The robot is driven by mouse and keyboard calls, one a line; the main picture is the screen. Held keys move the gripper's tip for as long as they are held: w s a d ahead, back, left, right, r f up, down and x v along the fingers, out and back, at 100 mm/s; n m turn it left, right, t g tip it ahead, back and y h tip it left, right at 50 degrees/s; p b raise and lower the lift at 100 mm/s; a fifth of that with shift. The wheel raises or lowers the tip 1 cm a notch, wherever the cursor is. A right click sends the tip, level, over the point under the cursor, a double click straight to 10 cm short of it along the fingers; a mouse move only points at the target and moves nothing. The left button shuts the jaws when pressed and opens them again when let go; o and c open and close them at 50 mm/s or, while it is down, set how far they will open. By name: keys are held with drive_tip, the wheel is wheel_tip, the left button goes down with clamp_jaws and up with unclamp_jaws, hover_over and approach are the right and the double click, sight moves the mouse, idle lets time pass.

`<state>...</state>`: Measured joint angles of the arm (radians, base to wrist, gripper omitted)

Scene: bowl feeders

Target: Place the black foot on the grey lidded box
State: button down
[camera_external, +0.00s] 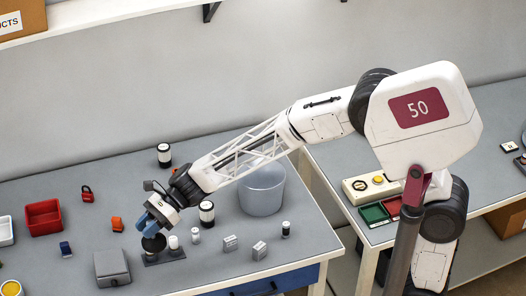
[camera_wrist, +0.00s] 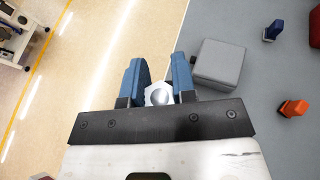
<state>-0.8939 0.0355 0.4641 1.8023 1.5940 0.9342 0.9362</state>
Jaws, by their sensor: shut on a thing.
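My gripper (camera_external: 151,226), with blue fingers, points down near the front left of the grey bench. It is shut on the black foot (camera_external: 153,243), whose dark round part shows just below the fingers. In the wrist view, a pale hexagonal part with a round centre (camera_wrist: 158,97) sits between the two fingers; the rest is hidden below it. The grey lidded box (camera_external: 112,266) stands to the left of my gripper, closed and with nothing on its lid. In the wrist view the box (camera_wrist: 218,63) is to the right of the fingers, apart from them.
A dark flat holder (camera_external: 166,257) with a white-topped piece (camera_external: 173,242) lies below and beside the foot. A blue item (camera_external: 66,249), an orange item (camera_external: 117,224) and a red bin (camera_external: 44,217) are left. A translucent bucket (camera_external: 262,190) and small grey blocks stand right.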

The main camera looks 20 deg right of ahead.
sight(152, 238)
drive_tip(key=shift+s+a, duration=0.35)
drive_tip(key=shift+s, duration=0.4)
wheel_tip(152, 238, down, 4)
drive_tip(key=shift+r, duration=0.1)
drive_tip(key=shift+f, duration=0.55)
drive_tip(key=w+a, duration=0.4)
drive_tip(key=a, duration=0.3)
drive_tip(key=w+a+f, duration=0.1)
drive_tip(key=w+a, duration=0.2)
drive_tip(key=a, duration=0.4)
drive_tip(key=shift+w+f, duration=0.25)
drive_tip(key=shift+w, duration=0.1)
drive_tip(key=shift+f, duration=1.75)
